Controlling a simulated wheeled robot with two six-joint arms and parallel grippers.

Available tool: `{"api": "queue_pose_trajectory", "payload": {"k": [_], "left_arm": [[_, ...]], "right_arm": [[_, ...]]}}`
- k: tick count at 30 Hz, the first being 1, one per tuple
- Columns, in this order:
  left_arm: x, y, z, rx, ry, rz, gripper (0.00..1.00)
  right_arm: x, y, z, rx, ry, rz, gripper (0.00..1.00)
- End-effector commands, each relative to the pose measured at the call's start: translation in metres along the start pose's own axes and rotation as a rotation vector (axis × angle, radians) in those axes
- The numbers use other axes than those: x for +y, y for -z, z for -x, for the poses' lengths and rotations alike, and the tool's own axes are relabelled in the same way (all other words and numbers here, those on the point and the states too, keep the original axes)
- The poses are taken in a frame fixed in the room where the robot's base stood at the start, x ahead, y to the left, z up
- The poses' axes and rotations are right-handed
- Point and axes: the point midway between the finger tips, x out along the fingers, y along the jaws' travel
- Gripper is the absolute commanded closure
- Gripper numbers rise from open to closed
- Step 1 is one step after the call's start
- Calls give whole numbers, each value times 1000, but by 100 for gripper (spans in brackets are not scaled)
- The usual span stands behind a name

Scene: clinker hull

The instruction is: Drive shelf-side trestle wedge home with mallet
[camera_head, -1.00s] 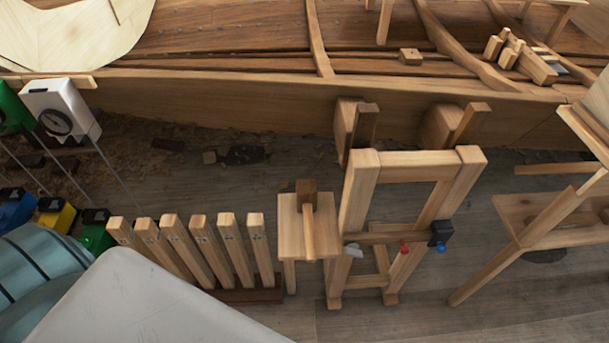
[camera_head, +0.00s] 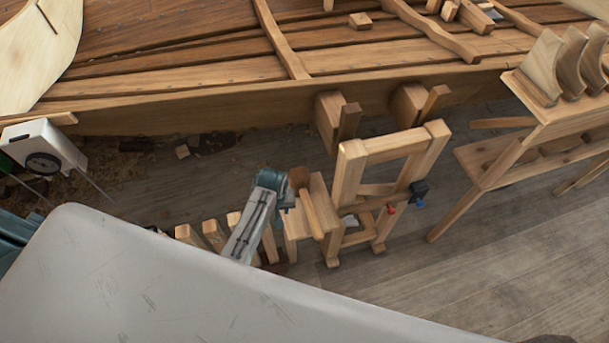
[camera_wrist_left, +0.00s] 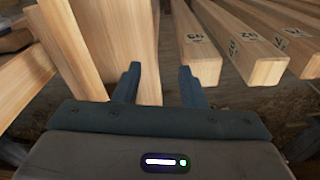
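The mallet, with a dark wooden head (camera_head: 299,177) and a pale handle (camera_head: 311,214), lies on a small wooden stand (camera_head: 321,192). My left gripper (camera_head: 284,192) is just left of the mallet head, above the stand. In the left wrist view its two fingers (camera_wrist_left: 160,85) are apart, with pale wood between and beyond them; I cannot tell whether that is the stand or the mallet handle. Two wedges stick out by blocks at the hull's lower edge: a left one (camera_head: 348,121) and a right one (camera_head: 436,102), nearer the shelf (camera_head: 495,160). My right gripper is not in view.
A wooden trestle frame (camera_head: 350,170) with a dark clamp (camera_head: 419,188) stands right of the stand. Numbered posts (camera_head: 213,234) stand close left; they also show in the left wrist view (camera_wrist_left: 262,62). The hull plank (camera_head: 200,104) runs behind. Floor is clear front right.

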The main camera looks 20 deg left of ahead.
Motion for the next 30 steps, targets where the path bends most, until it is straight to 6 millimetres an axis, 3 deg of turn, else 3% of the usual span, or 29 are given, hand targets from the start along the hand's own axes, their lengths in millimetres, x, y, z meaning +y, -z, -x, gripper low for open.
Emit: {"api": "queue_pose_trajectory", "payload": {"k": [9, 12, 20, 30], "left_arm": [[73, 57, 37, -69, 4, 140, 63], [86, 66, 45, -83, 11, 167, 63], [92, 69, 39, -91, 14, 181, 63], [91, 65, 4, -90, 14, 180, 63]], "right_arm": [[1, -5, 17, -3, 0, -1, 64], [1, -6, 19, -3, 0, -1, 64], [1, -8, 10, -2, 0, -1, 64], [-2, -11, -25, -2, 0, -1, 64]]}}
